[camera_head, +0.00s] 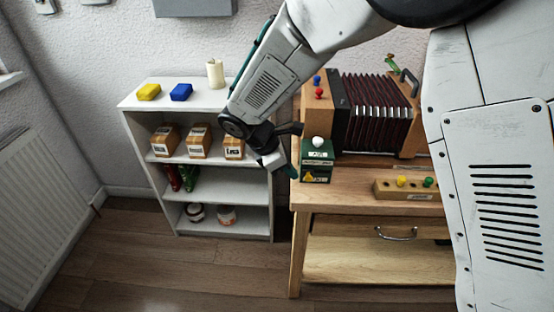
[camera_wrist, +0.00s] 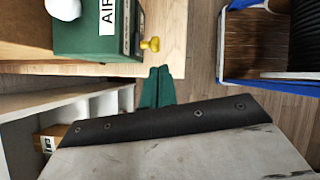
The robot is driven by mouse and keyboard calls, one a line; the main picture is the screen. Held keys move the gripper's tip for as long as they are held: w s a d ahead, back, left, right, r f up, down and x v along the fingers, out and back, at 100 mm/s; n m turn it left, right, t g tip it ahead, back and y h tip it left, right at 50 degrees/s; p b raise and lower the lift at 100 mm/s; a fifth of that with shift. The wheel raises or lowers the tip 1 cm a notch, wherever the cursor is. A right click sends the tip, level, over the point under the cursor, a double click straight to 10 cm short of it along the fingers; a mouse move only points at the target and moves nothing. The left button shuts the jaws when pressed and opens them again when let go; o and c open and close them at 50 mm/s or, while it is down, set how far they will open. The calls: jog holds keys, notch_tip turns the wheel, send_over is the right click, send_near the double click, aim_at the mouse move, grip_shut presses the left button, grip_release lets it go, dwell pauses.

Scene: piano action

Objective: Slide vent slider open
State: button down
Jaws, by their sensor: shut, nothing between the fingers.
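A dark green box (camera_head: 316,161) with a white knob (camera_head: 318,142) on top stands at the left end of the wooden bench. In the wrist view the green box (camera_wrist: 95,33) bears a label starting "AIR". A small yellow knob (camera_wrist: 151,44) sticks out from its side, which may be the vent slider; no slider is plainly labelled. My gripper (camera_head: 290,171) is beside the left edge of the green box, pointing down. In the wrist view its green fingers (camera_wrist: 157,88) are shut and empty, just apart from the yellow knob.
The bench (camera_head: 345,185) also holds a bellows (camera_head: 375,110) and a wooden block (camera_head: 408,190) with yellow and green knobs. A white shelf (camera_head: 222,186) with boxes and cans stands left of it. A blue-edged container (camera_wrist: 228,60) shows in the wrist view.

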jog(key=shift+w+d+f, duration=0.1)
jog(key=shift+d+f, duration=0.15)
jog(key=shift+d, duration=0.25)
jog(key=shift+w+d+f, duration=0.1)
jog(key=shift+d+f, duration=0.15)
jog(key=shift+d, duration=0.25)
jog(key=d, duration=0.5)
jog(key=shift+s+d, duration=0.1)
jog(key=a+f+v, duration=0.1)
jog(key=a+v, duration=0.1)
jog(key=v, duration=1.1)
jog(key=shift+s+r, duration=0.15)
jog(key=shift+s, duration=0.05)
